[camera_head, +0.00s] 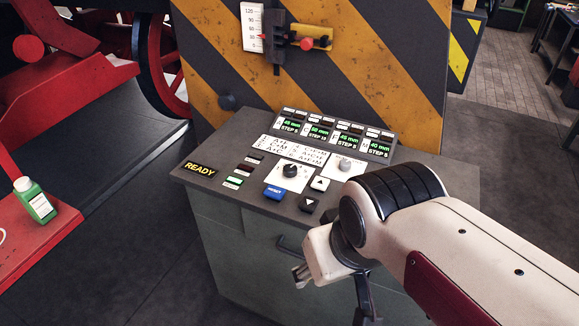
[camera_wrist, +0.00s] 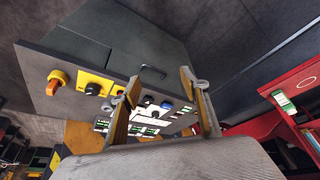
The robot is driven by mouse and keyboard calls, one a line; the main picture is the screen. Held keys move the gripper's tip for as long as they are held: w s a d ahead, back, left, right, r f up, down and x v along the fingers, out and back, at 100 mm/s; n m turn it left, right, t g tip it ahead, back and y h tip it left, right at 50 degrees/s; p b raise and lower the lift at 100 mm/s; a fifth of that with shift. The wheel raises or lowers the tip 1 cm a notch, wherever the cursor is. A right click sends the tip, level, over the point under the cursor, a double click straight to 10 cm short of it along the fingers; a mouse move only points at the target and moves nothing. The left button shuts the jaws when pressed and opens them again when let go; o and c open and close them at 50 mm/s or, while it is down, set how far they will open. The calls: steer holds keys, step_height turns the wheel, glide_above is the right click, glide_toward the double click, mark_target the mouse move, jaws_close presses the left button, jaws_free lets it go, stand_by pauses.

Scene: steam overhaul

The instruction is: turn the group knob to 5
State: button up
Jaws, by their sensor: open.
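On the sloped console panel in the head view, a black knob (camera_head: 290,170) sits on a white plate, and a pale grey knob (camera_head: 345,163) sits on another to its right. I cannot read either label, so I cannot tell which is the group knob or its setting. My gripper (camera_head: 300,275) is in front of the console's near edge, apart from both knobs, partly hidden by my wrist. In the wrist view my gripper (camera_wrist: 161,85) shows two spread fingers with nothing between them; the panel lies beyond, seen upside down.
A blue button (camera_head: 275,193) and two arrow buttons (camera_head: 314,193) lie close to the black knob. Green displays (camera_head: 337,133) line the panel's back. A drawer handle (camera_head: 290,246) sticks out below. A green bottle (camera_head: 37,201) stands on a red surface at left.

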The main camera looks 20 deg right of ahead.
mark_target(290, 168)
steer(key=w+d+f+m, duration=0.1)
steer(key=w+d+f, duration=0.1)
steer(key=w, duration=0.8)
steer(key=w+d+f+m+g+h, duration=0.1)
steer(key=w+f, duration=0.3)
steer(key=w, duration=0.6)
steer(key=w+d+f+m+g, duration=0.1)
steer(key=w+d+f, duration=0.2)
steer(key=w, duration=0.8)
steer(key=shift+w+f+m+h, duration=0.1)
steer(key=shift+f+m+h, duration=0.25)
steer(key=shift+f, duration=0.2)
steer(key=shift+m+h, duration=0.25)
steer(key=shift+m, duration=0.2)
steer(key=w, duration=0.2)
steer(key=w+d, duration=0.1)
steer(key=w, duration=0.1)
steer(key=shift+w+f, duration=0.2)
steer(key=shift+w, duration=0.15)
steer(key=w+r, duration=0.1)
steer(key=w+r+m+t, duration=0.1)
steer(key=w+m, duration=0.1)
steer(key=shift+w+d+r, duration=0.2)
steer(key=shift+d+r, duration=0.15)
steer(key=shift+r, duration=0.05)
steer(key=shift+f, duration=0.1)
steer(key=shift+x, duration=3.8)
